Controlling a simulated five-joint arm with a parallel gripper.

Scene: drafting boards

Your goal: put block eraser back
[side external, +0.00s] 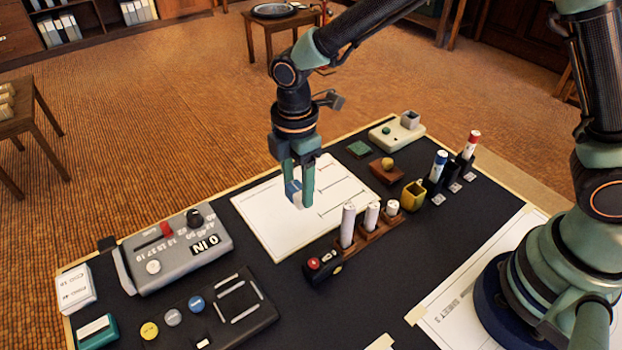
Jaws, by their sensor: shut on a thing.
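My gripper (298,190) points down over the white drawing sheet (265,210) near the middle of the board. It is shut on a small blue and white block, the block eraser (294,188), which shows between the fingers. The fingers hide part of it. The eraser looks to be a little above the sheet, but the exact gap is hard to tell.
A grey device with a dial (180,250) and a dark panel with round buttons (215,312) stand at left. A wooden rack with white cylinders (372,229), a yellow cup (413,195) and upright markers (439,165) stand at right.

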